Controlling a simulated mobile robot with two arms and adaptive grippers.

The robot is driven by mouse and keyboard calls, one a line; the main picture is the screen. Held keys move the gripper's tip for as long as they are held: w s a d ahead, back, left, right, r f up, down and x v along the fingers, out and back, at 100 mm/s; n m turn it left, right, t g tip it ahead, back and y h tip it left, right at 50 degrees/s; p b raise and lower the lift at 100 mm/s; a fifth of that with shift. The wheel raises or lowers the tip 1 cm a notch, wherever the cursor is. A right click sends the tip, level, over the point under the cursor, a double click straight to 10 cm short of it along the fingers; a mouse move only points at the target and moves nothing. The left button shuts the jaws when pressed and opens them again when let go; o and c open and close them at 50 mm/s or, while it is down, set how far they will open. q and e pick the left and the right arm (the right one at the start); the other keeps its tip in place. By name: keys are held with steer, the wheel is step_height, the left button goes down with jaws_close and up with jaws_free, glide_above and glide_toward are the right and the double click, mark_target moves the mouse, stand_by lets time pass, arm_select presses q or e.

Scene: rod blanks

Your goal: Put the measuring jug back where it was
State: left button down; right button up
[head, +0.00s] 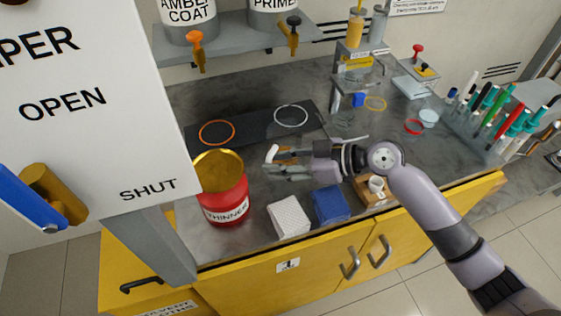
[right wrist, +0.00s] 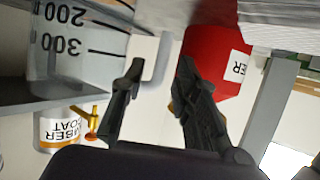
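The measuring jug (right wrist: 80,50) is clear, with 200 and 300 marks. It stands upright, large and close at the left of the upside-down right wrist view. Its pale handle (right wrist: 160,60) shows beyond and between my right fingertips. My right gripper (head: 277,160) is over the counter, right of the red thinner can; its two dark fingers (right wrist: 160,70) are apart. I cannot tell whether a finger touches the handle. In the head view I cannot make out the jug clearly around the gripper. My left gripper is not in view.
A white box (head: 288,217) and a blue box (head: 330,205) are at the front edge. A dark mat (head: 255,126) bears an orange ring and a white ring. A sign (head: 90,100) blocks the left.

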steer(key=v, duration=1.2)
stand_by(0.3)
